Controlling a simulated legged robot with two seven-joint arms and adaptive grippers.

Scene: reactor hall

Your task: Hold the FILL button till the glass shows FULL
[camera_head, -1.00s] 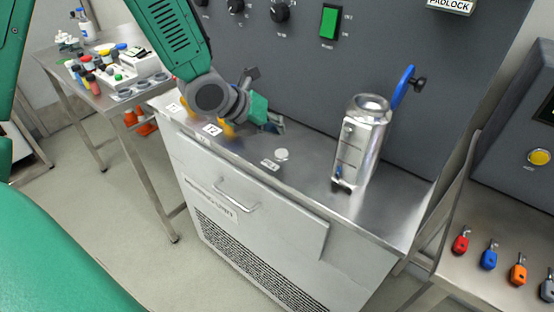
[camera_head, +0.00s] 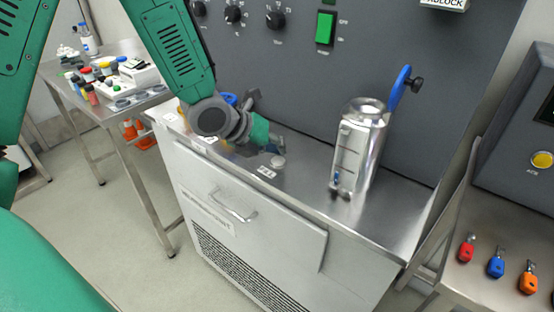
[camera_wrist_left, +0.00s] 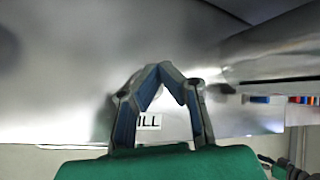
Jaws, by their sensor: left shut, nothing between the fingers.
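The FILL button (camera_head: 277,161) is a small pale round cap on the steel bench top, with a white label (camera_head: 266,173) in front of it. In the left wrist view the label (camera_wrist_left: 150,121) reads "ILL", partly covered by a finger. My left gripper (camera_head: 280,147) is shut and empty, just behind and above the button in the head view; whether it touches cannot be told.
A blue lever (camera_head: 399,88) rises behind the vessel. A dark panel with knobs (camera_head: 275,18) and a green switch (camera_head: 325,27) backs the bench. A side table (camera_head: 128,100) with bottles stands left. Coloured padlocks (camera_head: 496,266) lie right.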

